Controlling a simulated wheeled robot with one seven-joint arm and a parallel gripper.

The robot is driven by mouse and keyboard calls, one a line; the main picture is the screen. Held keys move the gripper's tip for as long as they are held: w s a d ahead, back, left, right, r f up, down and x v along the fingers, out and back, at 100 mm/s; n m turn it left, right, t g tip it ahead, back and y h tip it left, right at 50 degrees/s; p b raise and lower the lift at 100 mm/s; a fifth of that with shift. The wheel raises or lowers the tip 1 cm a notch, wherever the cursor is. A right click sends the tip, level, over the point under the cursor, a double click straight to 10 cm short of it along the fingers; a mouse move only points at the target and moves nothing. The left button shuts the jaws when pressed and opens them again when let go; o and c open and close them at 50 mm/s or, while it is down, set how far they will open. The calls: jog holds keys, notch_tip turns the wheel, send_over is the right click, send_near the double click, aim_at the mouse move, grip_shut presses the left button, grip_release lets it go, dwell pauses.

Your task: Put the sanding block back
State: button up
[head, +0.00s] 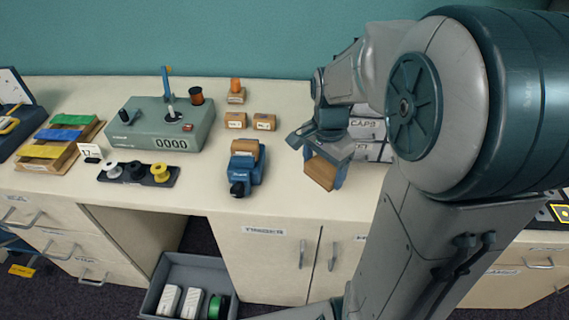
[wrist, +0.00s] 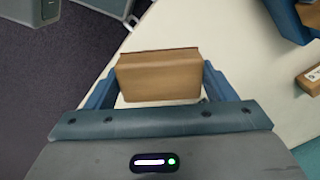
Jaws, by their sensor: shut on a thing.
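The sanding block (head: 320,172) is a tan-brown block. It is between the fingers of my gripper (head: 325,170), above the right part of the worktop near its front edge. In the wrist view the block (wrist: 158,75) sits between the two blue fingers of my gripper (wrist: 160,80), which are shut on it at its left and right sides. Its far edge looks darker and reddish. The wrist view shows pale worktop around it; I cannot tell the exact height of the block above it.
A blue vise-like tool (head: 246,167) holding a brown block stands left of my gripper. Small wooden blocks (head: 264,122) lie behind it. A green counter box (head: 160,125), spools (head: 136,170) and labelled white drawers (head: 367,130) stand around. Worktop between vise and gripper is clear.

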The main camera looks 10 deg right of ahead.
jog(key=shift+w, duration=0.2)
jog(key=p, duration=0.2)
send_over(290, 178)
notch_tip(290, 178, down, 7)
jog(key=shift+r, duration=0.15)
jog(key=shift+f+p, duration=0.3)
jog(key=shift+f, duration=1.7)
jog(key=shift+f, duration=0.1)
jog(key=shift+f, duration=0.15)
jog(key=o, duration=0.9)
jog(key=shift+o, duration=0.2)
jog(key=shift+r, duration=0.2)
